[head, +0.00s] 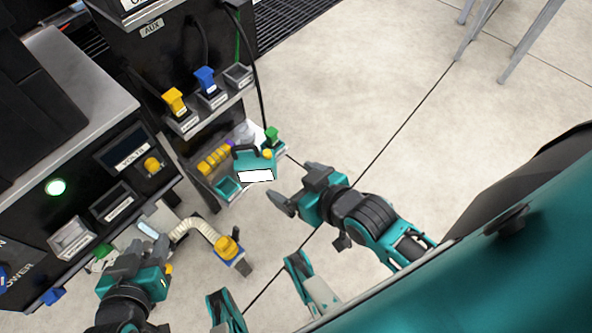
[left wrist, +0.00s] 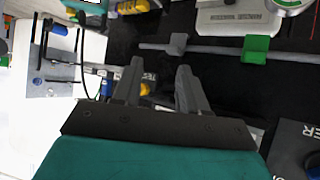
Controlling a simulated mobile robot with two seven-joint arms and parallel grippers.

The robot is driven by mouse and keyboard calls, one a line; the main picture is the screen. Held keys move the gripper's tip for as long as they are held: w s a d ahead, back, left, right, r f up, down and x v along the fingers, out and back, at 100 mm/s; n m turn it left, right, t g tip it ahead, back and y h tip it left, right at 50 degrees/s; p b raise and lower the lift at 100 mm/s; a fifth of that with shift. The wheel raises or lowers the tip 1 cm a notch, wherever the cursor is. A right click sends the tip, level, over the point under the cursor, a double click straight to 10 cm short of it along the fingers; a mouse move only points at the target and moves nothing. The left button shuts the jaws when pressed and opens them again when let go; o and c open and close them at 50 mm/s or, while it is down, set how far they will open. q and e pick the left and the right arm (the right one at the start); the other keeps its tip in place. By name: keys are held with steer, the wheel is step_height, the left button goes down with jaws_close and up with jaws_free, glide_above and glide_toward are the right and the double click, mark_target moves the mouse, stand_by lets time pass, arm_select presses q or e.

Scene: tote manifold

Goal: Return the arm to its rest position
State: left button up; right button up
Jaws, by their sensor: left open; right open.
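My left gripper (head: 140,253) is at the lower left of the head view, beside the front of the black panel cabinet (head: 85,165). In the left wrist view its two grey fingers (left wrist: 158,75) are apart, with nothing held between them. A grey bar with a green block (left wrist: 256,49) lies beyond the fingertips. My right gripper (head: 292,186) is near the middle of the head view, open and empty above the pale floor. It is just right of a teal case with a white label (head: 254,163) and appears apart from it.
A ribbed cream hose (head: 196,229) with a yellow end (head: 228,246) is right of my left gripper. Yellow (head: 174,99) and blue (head: 205,79) plugs stand in holders on a shelf. Metal legs (head: 480,28) stand at upper right. The floor (head: 385,95) between is clear.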

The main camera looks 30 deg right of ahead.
arm_select(q)
steer(key=s+a+r+p, duration=0.1)
steer(key=a+r+p, duration=0.2)
steer(key=r+p, duration=0.7)
steer(key=p, duration=0.4)
steer(key=shift+s+r+y+p, duration=0.2)
steer(key=shift+s+y+p, duration=0.05)
steer(key=shift+y+p, duration=0.15)
arm_select(e)
steer(key=s+d+r, duration=0.1)
steer(key=d+r, duration=0.2)
steer(key=r, duration=0.7)
steer(key=shift+s+r+h, duration=0.15)
steer(key=shift+r+h, duration=0.1)
steer(key=shift+h, duration=0.15)
arm_select(q)
steer(key=shift+s, duration=0.1)
arm_select(e)
steer(key=shift+a, duration=0.1)
